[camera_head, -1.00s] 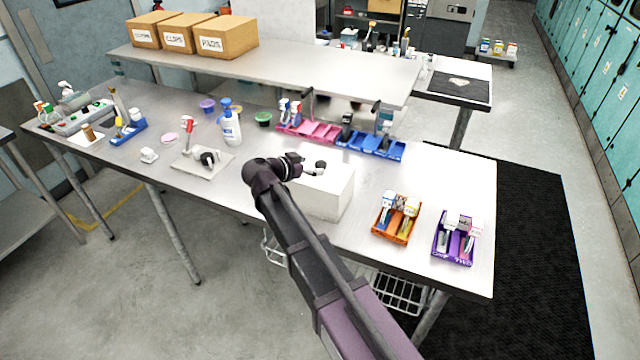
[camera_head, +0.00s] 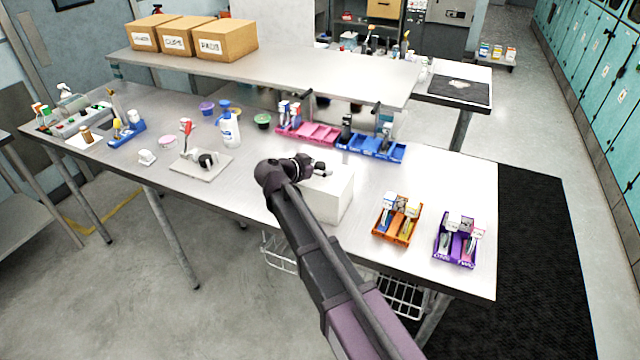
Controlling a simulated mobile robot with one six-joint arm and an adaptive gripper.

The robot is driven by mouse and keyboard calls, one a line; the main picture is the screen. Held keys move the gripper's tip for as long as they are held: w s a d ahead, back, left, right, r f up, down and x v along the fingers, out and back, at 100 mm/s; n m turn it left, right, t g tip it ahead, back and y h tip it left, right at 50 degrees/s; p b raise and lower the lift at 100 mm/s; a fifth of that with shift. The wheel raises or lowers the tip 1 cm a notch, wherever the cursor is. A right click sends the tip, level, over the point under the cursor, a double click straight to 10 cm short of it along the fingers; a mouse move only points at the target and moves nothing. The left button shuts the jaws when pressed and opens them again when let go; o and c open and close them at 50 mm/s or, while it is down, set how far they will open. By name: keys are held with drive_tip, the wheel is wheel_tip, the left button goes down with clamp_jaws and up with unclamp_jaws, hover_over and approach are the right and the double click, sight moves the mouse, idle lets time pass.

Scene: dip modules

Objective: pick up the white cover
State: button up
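A white block-shaped thing (camera_head: 328,203), which looks like the white cover, stands on the steel table near its front edge. Its front and right sides show; my arm hides part of its left side. My gripper (camera_head: 322,168) is over the top of it, close to its far part. I cannot tell whether the gripper touches it. The fingers are too small and dark to tell whether they are open or shut.
An orange tray (camera_head: 378,235) and a purple tray (camera_head: 439,258) with small items stand to the right. Pink bins (camera_head: 318,133) and blue bins (camera_head: 372,148) are behind. A raised shelf (camera_head: 290,66) spans the back.

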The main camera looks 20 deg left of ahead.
clamp_jaws()
drive_tip(key=shift+r, duration=0.15)
wheel_tip(320, 180, up, 10)
drive_tip(key=p, duration=1)
idle(0.8)
